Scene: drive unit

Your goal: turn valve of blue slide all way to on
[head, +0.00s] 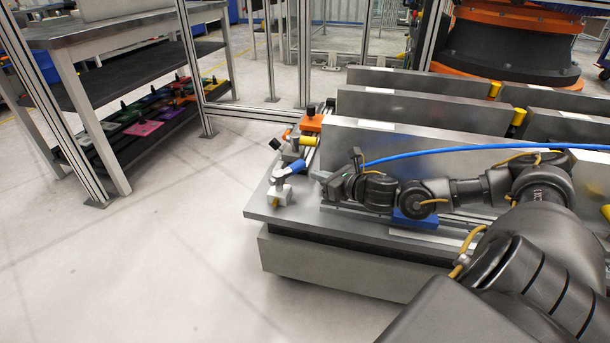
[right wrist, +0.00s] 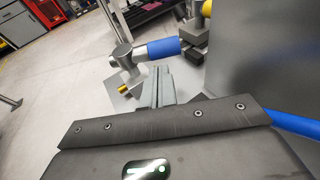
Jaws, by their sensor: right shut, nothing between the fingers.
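The valve with the blue handle (head: 290,168) stands on a small light block at the left front corner of the grey bench. Its handle slants up to the right in the head view. In the right wrist view, the blue sleeve (right wrist: 163,48) extends right from a grey metal valve body (right wrist: 122,54). My right gripper (head: 332,184) is just right of this valve; its shut fingers (right wrist: 160,76) are empty and appear just below the sleeve. I cannot tell whether they touch it. A blue slide block (head: 414,219) is partly hidden behind my right arm. My left gripper is out of view.
A yellow-handled valve (head: 300,140) and an orange block (head: 311,123) stand behind the blue valve. Tall grey plates (head: 430,145) rise close beside my right arm. A blue hose (head: 450,151) arches over it.

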